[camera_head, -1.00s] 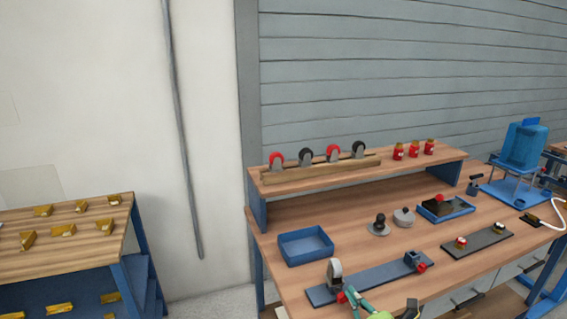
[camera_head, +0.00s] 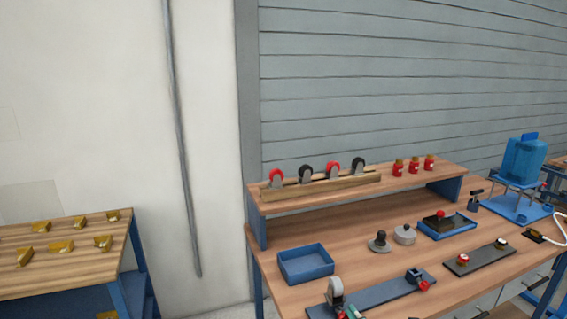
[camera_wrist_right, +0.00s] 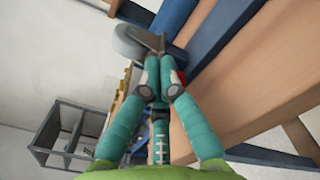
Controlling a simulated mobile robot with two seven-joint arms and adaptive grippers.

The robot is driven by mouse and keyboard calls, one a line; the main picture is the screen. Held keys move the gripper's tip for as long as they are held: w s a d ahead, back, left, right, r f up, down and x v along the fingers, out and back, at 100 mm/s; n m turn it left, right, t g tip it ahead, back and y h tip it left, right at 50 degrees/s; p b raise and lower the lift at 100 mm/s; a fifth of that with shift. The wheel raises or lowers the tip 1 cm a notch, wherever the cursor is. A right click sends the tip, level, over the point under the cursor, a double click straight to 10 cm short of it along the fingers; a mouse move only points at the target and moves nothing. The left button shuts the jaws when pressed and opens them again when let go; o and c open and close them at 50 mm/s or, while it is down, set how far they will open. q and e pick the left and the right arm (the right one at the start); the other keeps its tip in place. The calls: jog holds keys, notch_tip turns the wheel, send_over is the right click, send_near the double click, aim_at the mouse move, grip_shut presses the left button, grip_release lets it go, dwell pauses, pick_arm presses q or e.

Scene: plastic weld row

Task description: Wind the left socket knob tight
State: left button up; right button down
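A long dark blue rail (camera_head: 385,292) lies along the front of the workbench. At its left end the left socket holds a grey wheel (camera_head: 334,291) upright on a bracket. The red left socket knob (camera_head: 342,314) shows beside it at the bottom edge. My right gripper (camera_head: 356,316) is mostly cut off there. In the right wrist view its teal fingers (camera_wrist_right: 159,62) point at the wheel (camera_wrist_right: 130,42), tips close together. A bit of red (camera_wrist_right: 181,76) shows behind the right finger; I cannot tell if the knob is between the tips. My left gripper is not in view.
The right socket with a red knob (camera_head: 422,286) sits at the rail's other end. A blue tray (camera_head: 306,264), a dark knob-topped piece (camera_head: 380,242) and a round grey piece (camera_head: 404,234) stand behind. A raised shelf (camera_head: 400,184) carries several wheels and red jars.

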jog(key=shift+s+a+f, duration=0.15)
jog(key=shift+s+a, duration=0.05)
jog(key=shift+a, duration=0.05)
jog(key=shift+w+d+r+p, duration=0.15)
jog(key=shift+r+p, duration=0.15)
jog(key=shift+r, duration=0.1)
jog(key=v, duration=0.6)
jog(key=shift+r, duration=0.1)
